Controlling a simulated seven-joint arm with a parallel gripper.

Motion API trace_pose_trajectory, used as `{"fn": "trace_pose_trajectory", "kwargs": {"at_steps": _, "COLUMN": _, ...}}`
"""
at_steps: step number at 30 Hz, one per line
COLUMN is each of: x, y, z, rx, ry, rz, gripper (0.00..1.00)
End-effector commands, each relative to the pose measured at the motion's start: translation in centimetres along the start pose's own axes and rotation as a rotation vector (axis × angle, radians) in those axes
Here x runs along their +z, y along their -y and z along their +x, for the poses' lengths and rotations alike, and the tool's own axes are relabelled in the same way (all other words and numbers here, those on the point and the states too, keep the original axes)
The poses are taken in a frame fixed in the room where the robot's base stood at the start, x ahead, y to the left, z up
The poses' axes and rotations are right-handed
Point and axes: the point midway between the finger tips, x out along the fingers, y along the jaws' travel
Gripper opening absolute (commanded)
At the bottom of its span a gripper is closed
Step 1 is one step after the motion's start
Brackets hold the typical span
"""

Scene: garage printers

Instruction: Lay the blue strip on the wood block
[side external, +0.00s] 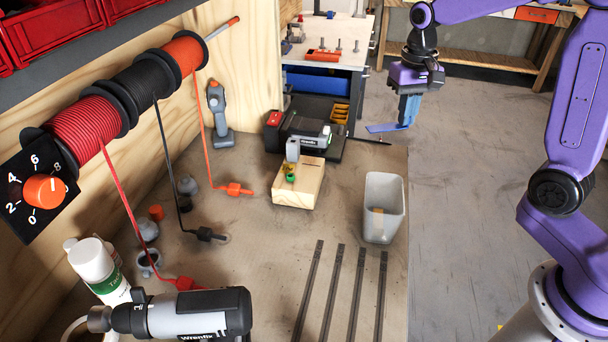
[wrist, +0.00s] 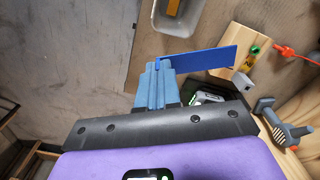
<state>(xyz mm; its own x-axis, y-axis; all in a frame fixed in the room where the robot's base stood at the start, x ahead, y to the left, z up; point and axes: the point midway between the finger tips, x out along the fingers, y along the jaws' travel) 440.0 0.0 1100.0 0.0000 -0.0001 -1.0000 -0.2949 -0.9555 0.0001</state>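The blue strip (side external: 382,128) is flat and thin. My gripper (side external: 405,122), with blue fingers, is shut on one end of it, high at the back right. The strip sticks out to the left of the fingers. In the wrist view the strip (wrist: 208,59) extends right from the fingertips (wrist: 158,68), and its far end overlaps the edge of the wood block in the picture. The pale wood block (side external: 293,195) lies on the workbench in front of the black machine, well apart from the strip. Small green, yellow and grey pieces (side external: 291,178) are on the block.
A grey bin (side external: 383,222) stands right of the block. A black machine (side external: 300,130) sits behind the block. An orange cable plug (side external: 236,190) lies left of it. Several dark slats (side external: 340,285) and a drill (side external: 190,315) lie nearer the camera.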

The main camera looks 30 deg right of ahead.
Motion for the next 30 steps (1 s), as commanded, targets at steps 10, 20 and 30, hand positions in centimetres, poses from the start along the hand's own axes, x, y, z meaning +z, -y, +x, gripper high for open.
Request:
{"fn": "trace_pose_trajectory", "kwargs": {"at_steps": 10, "x": 0.0, "y": 0.0, "z": 0.0, "rx": 0.000, "ry": 0.000, "rz": 0.001, "gripper": 0.00}}
{"fn": "trace_pose_trajectory", "kwargs": {"at_steps": 20, "x": -0.1, "y": 0.0, "z": 0.0, "rx": 0.000, "ry": 0.000, "rz": -0.002, "gripper": 0.00}}
{"fn": "trace_pose_trajectory", "kwargs": {"at_steps": 30, "x": -4.2, "y": 4.0, "z": 1.3, "rx": 0.001, "ry": 0.004, "rz": -0.259, "gripper": 0.00}}
